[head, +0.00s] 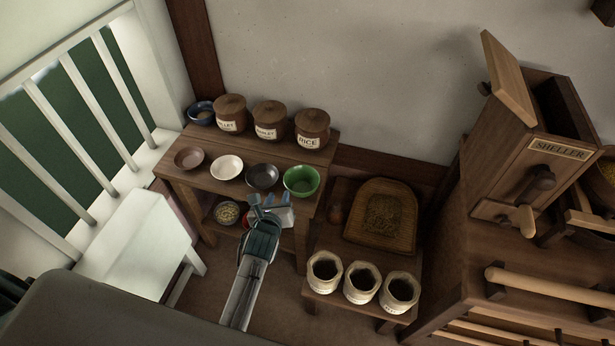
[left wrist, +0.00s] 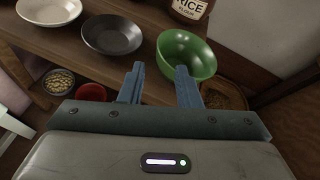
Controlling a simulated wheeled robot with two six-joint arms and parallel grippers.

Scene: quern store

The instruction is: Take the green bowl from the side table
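The green bowl (head: 301,180) stands upright at the front right corner of the side table (head: 212,178). In the left wrist view the green bowl (left wrist: 187,52) is just beyond my fingers, and the right-hand finger overlaps its lower edge. My left gripper (head: 271,201) is at the table's front edge, just left of and nearer than the bowl. In the left wrist view my left gripper (left wrist: 160,74) shows its two fingers apart with nothing between them. Whether a finger touches the bowl, I cannot tell. My right gripper is in neither view.
A dark bowl (head: 262,177), a white bowl (head: 226,167) and a brown bowl (head: 189,158) stand left of the green one. Lidded jars, one a RICE jar (head: 312,130), stand behind. Sacks (head: 362,283) sit on a low stand to the right.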

